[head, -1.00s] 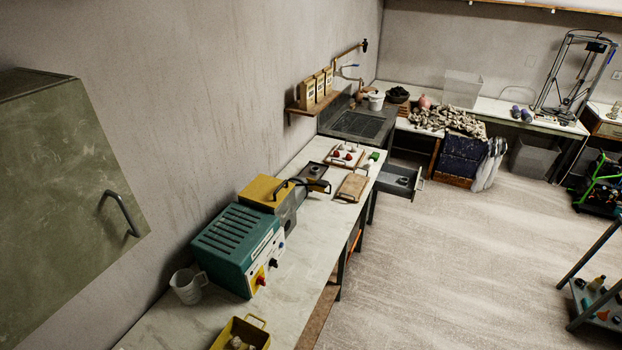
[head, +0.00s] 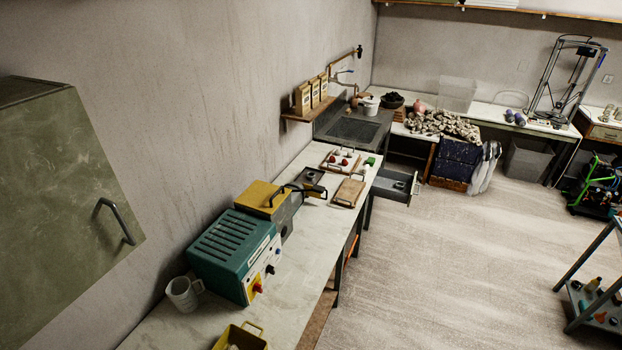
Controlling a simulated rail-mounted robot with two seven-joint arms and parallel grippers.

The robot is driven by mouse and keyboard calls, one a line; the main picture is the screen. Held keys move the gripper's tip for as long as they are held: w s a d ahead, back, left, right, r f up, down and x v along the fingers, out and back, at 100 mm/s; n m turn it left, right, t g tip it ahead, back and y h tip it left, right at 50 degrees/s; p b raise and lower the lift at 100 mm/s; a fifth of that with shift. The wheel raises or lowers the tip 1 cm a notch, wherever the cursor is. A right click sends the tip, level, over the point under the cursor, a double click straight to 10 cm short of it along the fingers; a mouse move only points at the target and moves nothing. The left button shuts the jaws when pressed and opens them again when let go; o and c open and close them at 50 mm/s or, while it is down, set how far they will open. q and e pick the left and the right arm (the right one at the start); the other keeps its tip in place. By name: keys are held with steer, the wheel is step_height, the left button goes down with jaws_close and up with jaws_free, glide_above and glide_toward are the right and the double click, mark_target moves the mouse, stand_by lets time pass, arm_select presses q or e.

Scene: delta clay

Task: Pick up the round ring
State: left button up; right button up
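I cannot make out a round ring for certain in the head view; it may be hidden or too small to tell. Neither of my grippers is in view. A long pale workbench (head: 272,288) runs along the left wall. A small tray with red pieces (head: 341,160) and a wooden board (head: 348,192) lie on its far part.
A teal machine (head: 235,252), a yellow-topped box (head: 262,197), a white jug (head: 184,293) and a yellow bin (head: 238,339) stand on the bench. A grey drawer (head: 397,184) sticks out past the bench. A green wall cabinet (head: 62,205) hangs at left.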

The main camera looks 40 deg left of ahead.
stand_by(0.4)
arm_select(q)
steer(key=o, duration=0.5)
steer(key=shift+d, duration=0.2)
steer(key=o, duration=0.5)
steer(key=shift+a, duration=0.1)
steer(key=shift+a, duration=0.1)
